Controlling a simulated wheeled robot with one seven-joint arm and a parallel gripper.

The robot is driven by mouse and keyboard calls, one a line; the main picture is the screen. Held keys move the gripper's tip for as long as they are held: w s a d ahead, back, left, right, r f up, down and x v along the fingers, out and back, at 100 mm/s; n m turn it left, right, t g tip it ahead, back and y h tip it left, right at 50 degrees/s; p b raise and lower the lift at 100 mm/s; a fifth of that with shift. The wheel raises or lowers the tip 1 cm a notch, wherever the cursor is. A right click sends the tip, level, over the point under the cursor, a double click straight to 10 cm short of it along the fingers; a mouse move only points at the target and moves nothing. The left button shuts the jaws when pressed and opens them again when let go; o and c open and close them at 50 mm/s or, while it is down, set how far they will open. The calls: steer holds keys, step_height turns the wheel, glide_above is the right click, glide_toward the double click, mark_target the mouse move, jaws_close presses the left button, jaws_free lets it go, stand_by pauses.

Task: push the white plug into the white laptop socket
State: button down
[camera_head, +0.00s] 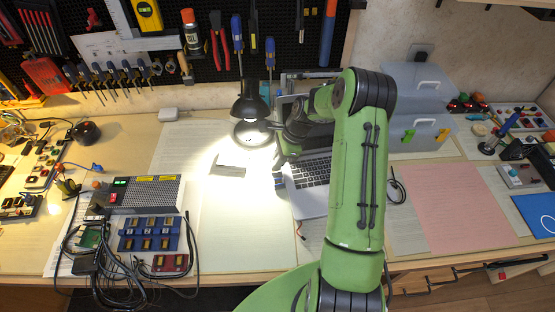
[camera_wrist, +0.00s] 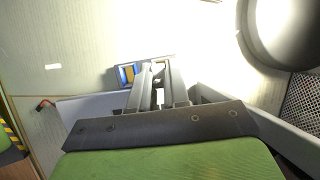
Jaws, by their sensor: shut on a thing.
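The silver laptop (camera_head: 309,173) lies open on the bench, its keyboard partly behind my arm. My gripper (camera_head: 279,184) is at the laptop's left edge, pointing down. In the wrist view my gripper (camera_wrist: 156,72) has its two fingers close together with a small pale piece (camera_wrist: 158,95) between them, probably the white plug; its outline is washed out by glare. A small blue block with a gold-coloured face (camera_wrist: 129,74) shows beside the left fingertip. The laptop socket is not clearly visible, so I cannot tell whether the plug touches it.
A black desk lamp (camera_head: 250,112) stands just behind the gripper and lights the bench brightly. A dark flat piece (camera_head: 228,170) lies left of it. A grey power box (camera_head: 146,193) and blue module rack (camera_head: 149,234) stand at left. A pink mat (camera_head: 460,205) lies at right.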

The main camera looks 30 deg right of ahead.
steer(key=shift+f+b, duration=0.3)
steer(key=shift+f, duration=0.25)
steer(key=c, duration=1)
jaws_free()
steer(key=shift+r+p, duration=2.35)
steer(key=shift+r, duration=0.3)
steer(key=shift+f, duration=0.1)
steer(key=shift+f, duration=0.1)
